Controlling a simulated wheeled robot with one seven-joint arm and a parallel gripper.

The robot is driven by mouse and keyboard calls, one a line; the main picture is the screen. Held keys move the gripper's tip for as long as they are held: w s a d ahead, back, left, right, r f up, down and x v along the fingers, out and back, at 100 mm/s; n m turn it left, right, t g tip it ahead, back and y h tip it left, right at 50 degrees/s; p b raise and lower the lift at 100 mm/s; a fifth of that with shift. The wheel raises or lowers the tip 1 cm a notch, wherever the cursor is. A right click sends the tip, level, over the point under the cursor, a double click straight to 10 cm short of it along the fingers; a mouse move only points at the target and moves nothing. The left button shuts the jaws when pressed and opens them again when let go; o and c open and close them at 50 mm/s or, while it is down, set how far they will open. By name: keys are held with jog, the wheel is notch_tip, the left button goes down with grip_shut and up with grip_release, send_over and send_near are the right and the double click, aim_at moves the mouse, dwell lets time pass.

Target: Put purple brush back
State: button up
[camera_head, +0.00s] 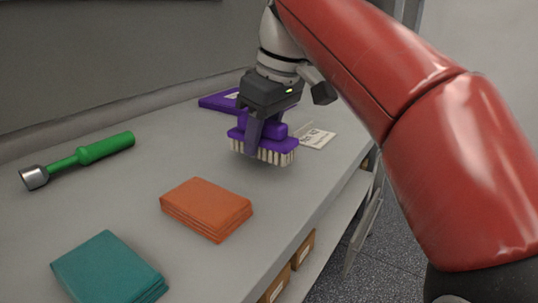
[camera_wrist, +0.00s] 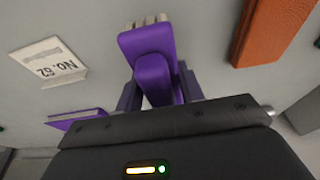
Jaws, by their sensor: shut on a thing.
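The purple brush (camera_head: 278,143) has a purple back and handle block with pale bristles pointing down. My gripper (camera_head: 264,128) is shut on its handle block, and the brush is at or just above the grey bench top; I cannot tell if the bristles touch. In the wrist view the brush (camera_wrist: 152,60) sits between the two fingers (camera_wrist: 157,85). A flat purple holder or tray (camera_head: 219,101) lies behind my gripper, partly hidden by it. Its edge also shows in the wrist view (camera_wrist: 75,117). A white label card (camera_head: 317,138), reading "NO. 62" in the wrist view (camera_wrist: 49,62), lies beside the brush.
An orange folded cloth stack (camera_head: 206,208) lies in front of the brush, and a teal one (camera_head: 108,268) nearer the front left. A green-handled tool (camera_head: 105,148) lies at the left. Boxes (camera_head: 275,288) stand on the shelf below. The bench between these things is clear.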

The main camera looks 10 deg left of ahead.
aim_at(272, 120)
jog(key=shift+s+d+f+b, duration=0.1)
jog(key=shift+s+f+b, duration=0.05)
jog(key=shift+f+b, duration=0.3)
jog(key=shift+s+d+f+b, duration=0.1)
jog(key=shift+f+b, duration=0.15)
jog(key=shift+f, duration=0.3)
jog(key=shift+w+a+f, duration=0.1)
jog(key=shift+w+a, duration=0.05)
jog(key=shift+f, duration=0.2)
jog(key=o, duration=0.9)
jog(key=shift+o, duration=0.2)
jog(key=shift+f, duration=0.1)
jog(key=v, duration=0.2)
jog(key=p+v, duration=0.1)
jog(key=v, duration=0.2)
jog(key=shift+w+a+r+p, duration=0.15)
jog(key=shift+w+r+p, duration=0.2)
jog(key=shift+r+p, duration=0.05)
jog(key=shift+v, duration=1.2)
